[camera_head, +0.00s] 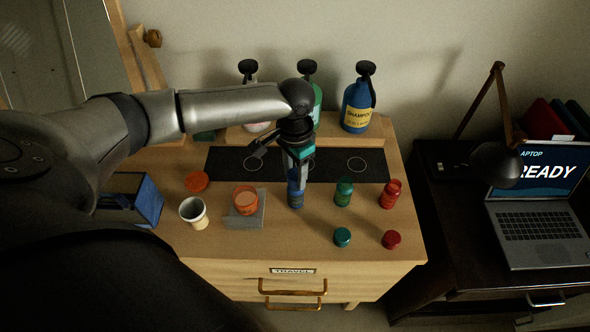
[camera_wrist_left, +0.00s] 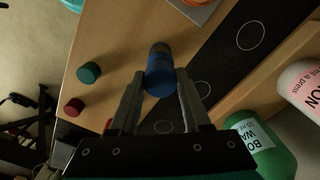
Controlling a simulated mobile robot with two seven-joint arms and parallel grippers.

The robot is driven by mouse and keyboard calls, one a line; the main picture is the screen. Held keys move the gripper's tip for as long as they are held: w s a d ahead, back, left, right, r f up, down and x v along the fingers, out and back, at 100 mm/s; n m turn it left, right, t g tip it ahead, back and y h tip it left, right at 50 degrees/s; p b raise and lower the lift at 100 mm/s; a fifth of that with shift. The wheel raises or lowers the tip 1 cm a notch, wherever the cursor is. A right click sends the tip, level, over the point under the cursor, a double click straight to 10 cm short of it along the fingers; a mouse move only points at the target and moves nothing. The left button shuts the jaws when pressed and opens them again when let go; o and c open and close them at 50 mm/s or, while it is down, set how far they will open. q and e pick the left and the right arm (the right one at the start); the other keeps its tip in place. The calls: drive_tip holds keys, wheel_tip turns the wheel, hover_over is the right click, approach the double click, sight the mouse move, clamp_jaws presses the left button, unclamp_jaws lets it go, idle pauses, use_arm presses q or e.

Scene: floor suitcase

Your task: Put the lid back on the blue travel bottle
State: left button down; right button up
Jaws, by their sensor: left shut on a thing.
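The blue travel bottle (camera_head: 296,198) stands upright near the middle of the wooden top, below my left gripper (camera_head: 297,168). In the left wrist view, my left gripper (camera_wrist_left: 160,88) is shut on the blue lid (camera_wrist_left: 160,80), held between its fingertips. The darker blue bottle (camera_wrist_left: 159,52) shows just beyond the lid, roughly in line with it. The gripper hides much of the lid and the bottle's top in the head view. I cannot tell whether lid and bottle touch. My right gripper is not in view.
A green bottle (camera_head: 344,192) and a red bottle (camera_head: 389,194) stand to the right, with a green lid (camera_head: 342,237) and a red lid (camera_head: 391,239) in front. Large pump bottles, including blue shampoo (camera_head: 357,107), stand behind.

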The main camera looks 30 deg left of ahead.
use_arm(q)
drive_tip(key=p, duration=0.3)
drive_tip(key=shift+f, duration=0.2)
idle(2.8)
unclamp_jaws()
idle(0.8)
drive_tip(key=shift+r+p, duration=3.55)
drive_tip(key=shift+p, duration=0.75)
drive_tip(key=shift+c, duration=0.2)
clamp_jaws()
